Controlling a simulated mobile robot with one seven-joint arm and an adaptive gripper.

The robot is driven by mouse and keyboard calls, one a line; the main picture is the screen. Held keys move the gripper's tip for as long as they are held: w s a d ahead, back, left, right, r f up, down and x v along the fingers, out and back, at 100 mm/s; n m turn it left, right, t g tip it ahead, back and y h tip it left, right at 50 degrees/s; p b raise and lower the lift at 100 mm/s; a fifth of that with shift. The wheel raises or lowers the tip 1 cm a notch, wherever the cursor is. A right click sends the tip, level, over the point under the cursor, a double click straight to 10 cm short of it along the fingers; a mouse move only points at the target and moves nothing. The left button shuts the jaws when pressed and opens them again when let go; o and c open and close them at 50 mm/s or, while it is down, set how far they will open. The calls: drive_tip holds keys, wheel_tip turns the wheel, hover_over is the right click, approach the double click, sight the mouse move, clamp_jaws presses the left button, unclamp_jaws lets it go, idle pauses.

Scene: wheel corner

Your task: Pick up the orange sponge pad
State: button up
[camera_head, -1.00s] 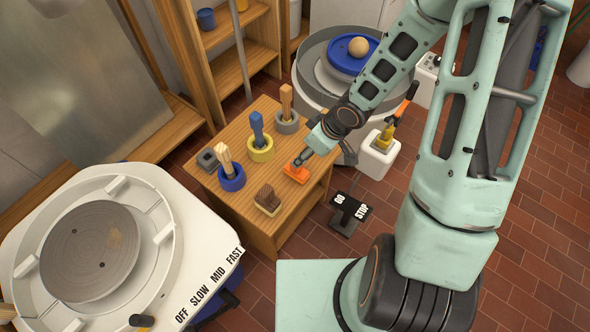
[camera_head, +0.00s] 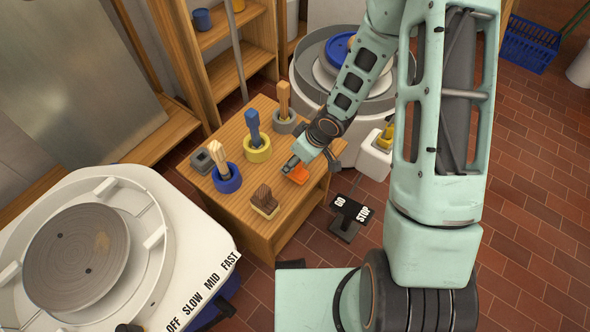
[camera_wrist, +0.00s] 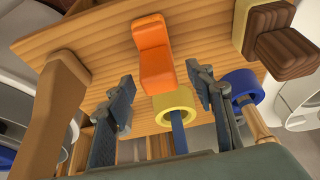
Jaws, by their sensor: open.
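The orange sponge pad (camera_head: 298,174) lies on the wooden table, near its right edge in the head view. In the wrist view the orange sponge pad (camera_wrist: 154,56) shows whole, an orange block with a raised part at one end. My gripper (camera_head: 292,164) is just above and beside the pad and partly hides it in the head view. In the wrist view my gripper (camera_wrist: 160,92) has its two dark fingers spread wide, with the pad beyond the gap between them. Nothing is held, and I see no contact with the pad.
The wooden table (camera_head: 285,225) also bears a brown brush (camera_head: 265,200), a blue ring holder (camera_head: 227,178), a yellow ring holder (camera_head: 257,150) and grey holders with upright tools. A potter's wheel (camera_head: 75,255) stands at left. A pedal (camera_head: 349,214) lies on the floor.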

clamp_jaws()
idle(0.4)
drive_tip(key=shift+r+p, duration=0.4)
drive_tip(key=shift+r, duration=0.2)
wheel_tip(320, 180, up, 2)
drive_tip(key=shift+r+p, duration=0.25)
drive_tip(key=shift+p, duration=0.5)
drive_tip(key=s+d+r+p, duration=0.3)
drive_tip(key=s+r+p, duration=0.6)
drive_tip(key=s+p, duration=0.4)
drive_tip(key=p, duration=0.5)
drive_tip(key=shift+s+d+r, duration=0.15)
drive_tip(key=shift+s+d, duration=0.1)
drive_tip(key=shift+d, duration=0.05)
